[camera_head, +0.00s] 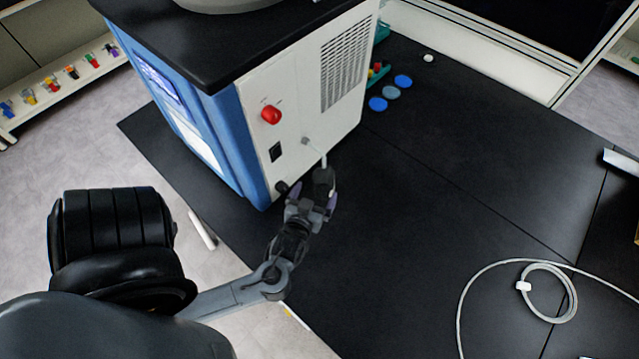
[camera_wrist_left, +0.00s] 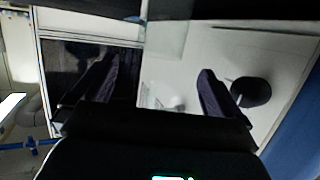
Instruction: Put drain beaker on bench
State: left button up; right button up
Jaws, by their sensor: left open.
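My left gripper (camera_head: 312,200) is low in front of the freeze dryer's white side panel (camera_head: 285,110), near a thin pale drain tube (camera_head: 324,161). In the left wrist view its two dark purple fingers stand apart, and the gripper (camera_wrist_left: 158,68) is open. The drain beaker cannot be made out for certain. A faint, pale, clear shape (camera_wrist_left: 180,104) shows between the fingers in the left wrist view, too blurred to identify. In the head view the gripper covers part of the area below the tube. My right gripper is in neither view.
The black bench (camera_head: 420,190) is largely clear right of the dryer. A coiled white hose (camera_head: 535,264) lies at the front right. Blue discs (camera_head: 403,81) and a white cap (camera_head: 428,58) lie behind. The panel carries a red knob (camera_head: 271,114).

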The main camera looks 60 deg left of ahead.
pick_arm(q)
jog(key=w+d+m+g+h, duration=0.2)
jog(key=d+m+h, duration=0.3)
jog(key=d+h, duration=0.5)
jog(key=s+d+r+m+g, duration=0.2)
jog(key=s+d+m+g, duration=0.3)
jog(key=s+d, duration=0.2)
jog(key=shift+s+d+r+m, duration=0.2)
jog(key=shift+s+m, duration=0.2)
jog(key=shift+s, duration=0.15)
notch_tip(320, 180, up, 26)
jog(key=p, duration=2.6)
